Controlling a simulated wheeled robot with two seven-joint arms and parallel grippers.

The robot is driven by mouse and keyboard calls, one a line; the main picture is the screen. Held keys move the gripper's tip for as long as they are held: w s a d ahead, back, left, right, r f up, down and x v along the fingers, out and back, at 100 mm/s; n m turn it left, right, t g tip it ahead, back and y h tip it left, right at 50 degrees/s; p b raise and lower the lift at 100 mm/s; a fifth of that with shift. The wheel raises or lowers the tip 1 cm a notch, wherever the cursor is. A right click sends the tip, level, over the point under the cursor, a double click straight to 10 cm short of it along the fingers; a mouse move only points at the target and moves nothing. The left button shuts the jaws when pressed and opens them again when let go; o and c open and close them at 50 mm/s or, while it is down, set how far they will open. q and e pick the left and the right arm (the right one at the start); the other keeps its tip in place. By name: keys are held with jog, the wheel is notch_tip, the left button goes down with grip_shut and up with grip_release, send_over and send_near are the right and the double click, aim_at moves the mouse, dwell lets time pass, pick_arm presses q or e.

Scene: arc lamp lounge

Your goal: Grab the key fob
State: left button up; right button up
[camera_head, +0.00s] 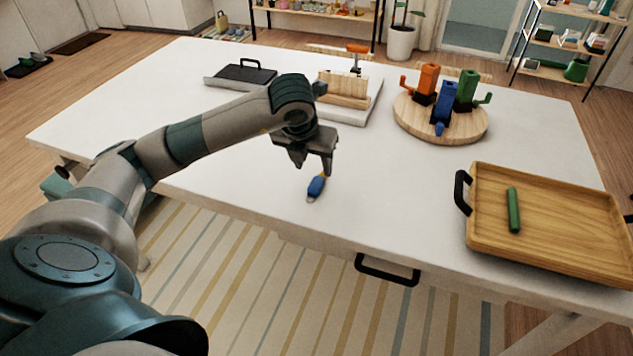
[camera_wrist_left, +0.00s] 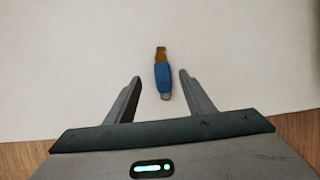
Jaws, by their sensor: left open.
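The key fob (camera_head: 316,187) is a small blue piece with a yellowish-brown end and a grey end. It lies on the white table (camera_head: 250,140) near its front edge. My left gripper (camera_head: 314,170) is over the table, just above and behind the fob in the head view. It is open and empty. In the left wrist view the fob (camera_wrist_left: 162,78) lies ahead, between the lines of the two fingers (camera_wrist_left: 154,85), with its brown end pointing away. The fingers do not touch it. My right gripper is not seen.
A wooden tray (camera_head: 590,262) with a green cylinder (camera_head: 513,209) stands at the right. A round wooden board (camera_head: 440,127) holds orange, blue and green pieces. A wooden block on a white base (camera_head: 345,95) and a dark flat item (camera_head: 240,76) are behind. The table around the fob is clear.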

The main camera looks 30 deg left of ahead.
aim_at(317, 181)
pick_arm(q)
jog(key=shift+w+f, duration=0.15)
jog(key=shift+f, duration=0.35)
jog(key=shift+f+p, duration=0.45)
jog(key=shift+p, duration=0.15)
jog(key=p+x, duration=0.1)
jog(key=x, duration=0.2)
jog(key=shift+d+f+p, duration=0.15)
jog(key=shift+f+p, duration=0.2)
jog(key=shift+f, duration=0.1)
jog(key=shift+w+f, duration=0.1)
jog(key=shift+f, duration=0.15)
jog(key=c, duration=1.1)
